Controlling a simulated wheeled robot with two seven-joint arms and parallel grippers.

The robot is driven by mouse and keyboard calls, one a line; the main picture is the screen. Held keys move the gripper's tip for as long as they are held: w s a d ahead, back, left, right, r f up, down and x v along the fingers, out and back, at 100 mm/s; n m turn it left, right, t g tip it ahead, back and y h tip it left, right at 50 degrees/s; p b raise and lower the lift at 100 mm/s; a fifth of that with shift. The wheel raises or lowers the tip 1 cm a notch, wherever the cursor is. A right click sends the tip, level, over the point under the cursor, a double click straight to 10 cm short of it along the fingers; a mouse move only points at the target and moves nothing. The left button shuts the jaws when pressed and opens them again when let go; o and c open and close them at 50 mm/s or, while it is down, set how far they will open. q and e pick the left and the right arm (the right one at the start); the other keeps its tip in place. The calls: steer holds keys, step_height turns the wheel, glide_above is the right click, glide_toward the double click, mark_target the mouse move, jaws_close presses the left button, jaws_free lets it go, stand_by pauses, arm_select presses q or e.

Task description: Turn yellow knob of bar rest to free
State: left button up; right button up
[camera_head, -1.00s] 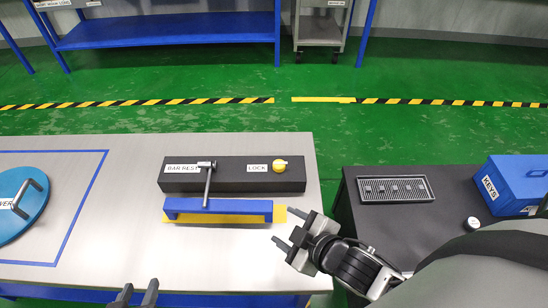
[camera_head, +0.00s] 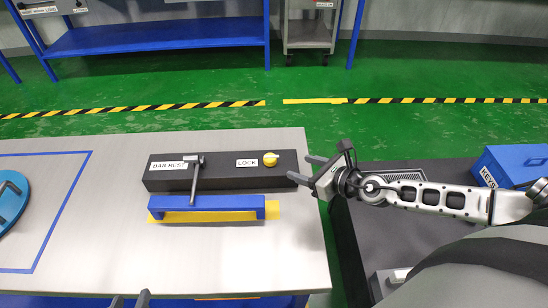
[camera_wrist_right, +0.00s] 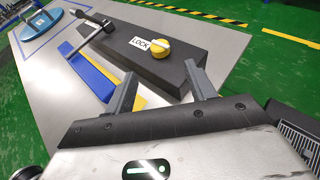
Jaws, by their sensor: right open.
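The yellow knob (camera_head: 270,159) sits on top of the black bar rest block (camera_head: 219,182), right of a LOCK label; it also shows in the right wrist view (camera_wrist_right: 160,49). A grey lever (camera_head: 194,184) rises near the BAR REST label and reaches forward over a blue bar (camera_head: 205,204). My right gripper (camera_head: 302,169) is open and empty at the right end of the block, apart from the knob. In the right wrist view its two fingers (camera_wrist_right: 160,88) point toward the block, with the knob beyond them. My left gripper (camera_head: 131,300) shows only as fingertips at the bottom edge.
A yellow strip (camera_head: 272,210) lies under the blue bar. A blue lid (camera_head: 10,203) with a handle is at the far left. A dark side table on the right holds a blue KEYS box (camera_head: 512,168). The front of the grey table (camera_head: 220,255) is clear.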

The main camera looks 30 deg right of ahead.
mark_target(272, 158)
steer(key=b+x, duration=0.1)
steer(key=x, duration=0.9)
steer(key=shift+a+f+b, duration=0.1)
steer(key=shift+f+b, duration=0.05)
steer(key=shift+b, duration=0.25)
steer(key=shift+w+a+f, duration=0.15)
steer(key=shift+w+a, duration=0.05)
steer(key=shift+w, duration=0.4)
steer(key=c, duration=1)
